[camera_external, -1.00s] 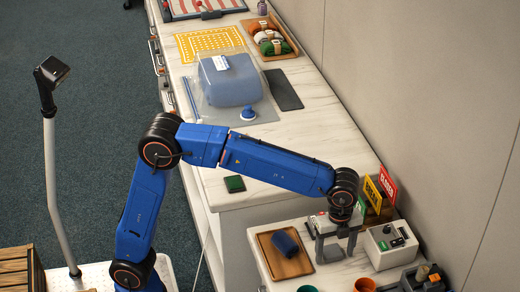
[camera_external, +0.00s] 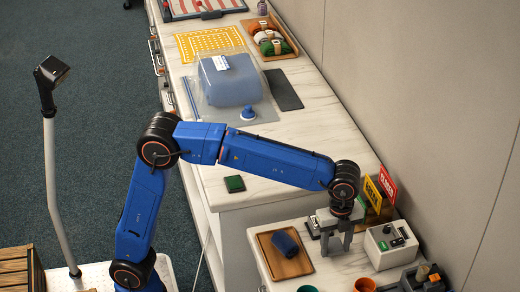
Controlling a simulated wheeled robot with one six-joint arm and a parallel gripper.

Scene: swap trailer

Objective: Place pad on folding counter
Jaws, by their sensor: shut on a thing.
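A small dark green pad (camera_external: 235,184) lies flat near the front end of the long marble-topped counter (camera_external: 275,195). It is apart from my gripper. A lower marble-topped counter section (camera_external: 338,268) adjoins it at the lower right; I take this for the folding counter.
A wooden tray (camera_external: 268,244) with a dark blue object (camera_external: 286,244) is close to the fingers. A white control box (camera_external: 390,244), red sign (camera_external: 387,186) and yellow sign (camera_external: 372,193) stand to the right. Two cups are in front. The marble around the green pad is clear.

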